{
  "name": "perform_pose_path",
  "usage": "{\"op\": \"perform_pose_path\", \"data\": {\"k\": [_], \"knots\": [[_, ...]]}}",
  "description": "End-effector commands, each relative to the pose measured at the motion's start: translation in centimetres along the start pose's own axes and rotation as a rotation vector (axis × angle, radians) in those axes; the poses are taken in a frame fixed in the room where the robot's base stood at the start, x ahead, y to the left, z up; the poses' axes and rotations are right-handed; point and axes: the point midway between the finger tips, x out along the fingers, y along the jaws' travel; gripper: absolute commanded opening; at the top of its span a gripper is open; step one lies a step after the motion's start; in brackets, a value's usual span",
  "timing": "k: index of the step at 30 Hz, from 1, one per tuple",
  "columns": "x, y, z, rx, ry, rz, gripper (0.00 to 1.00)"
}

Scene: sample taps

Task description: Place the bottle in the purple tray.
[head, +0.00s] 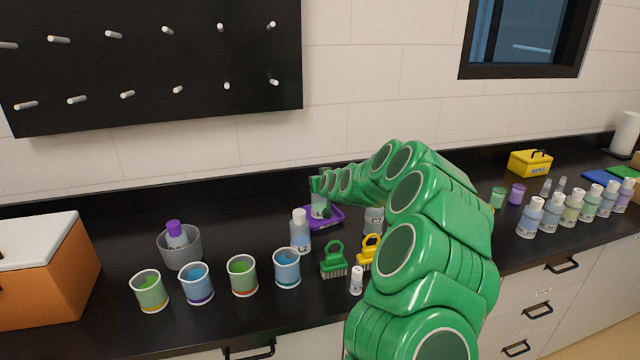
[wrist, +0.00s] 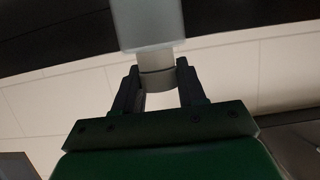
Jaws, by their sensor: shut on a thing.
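The purple tray (head: 334,222) lies on the dark counter near the wall, partly hidden by the bottle and my arm. My gripper (head: 319,184) is over the tray, pointing down, shut on the bottle (head: 319,208). In the wrist view my gripper (wrist: 157,76) has its fingers on either side of the bottle's pale cap, and the bottle's light grey body (wrist: 147,22) extends beyond them. The bottle looks upright, with its lower part at the tray. I cannot tell whether its base touches the tray floor.
A bottle with a white cap (head: 300,232) stands just left of the tray; another bottle (head: 374,220) stands to its right. Several cups, a green brush (head: 334,262), a yellow brush (head: 369,250) and a small vial (head: 356,281) stand in front. A black pegboard (head: 150,60) hangs behind.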

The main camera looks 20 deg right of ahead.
Motion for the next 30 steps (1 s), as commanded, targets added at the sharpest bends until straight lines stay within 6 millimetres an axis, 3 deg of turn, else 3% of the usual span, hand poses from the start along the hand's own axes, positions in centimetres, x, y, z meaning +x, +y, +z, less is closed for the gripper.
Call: {"op": "perform_pose_path", "data": {"k": [13,14,18,30], "knots": [[0.37,0.04,0.87,0.000,0.001,0.001,0.00],[0.36,0.04,0.86,0.000,0.001,0.001,0.43],[0.35,0.04,0.82,0.000,0.002,0.001,0.65],[0.07,0.06,0.56,0.000,0.002,0.001,0.66]]}}
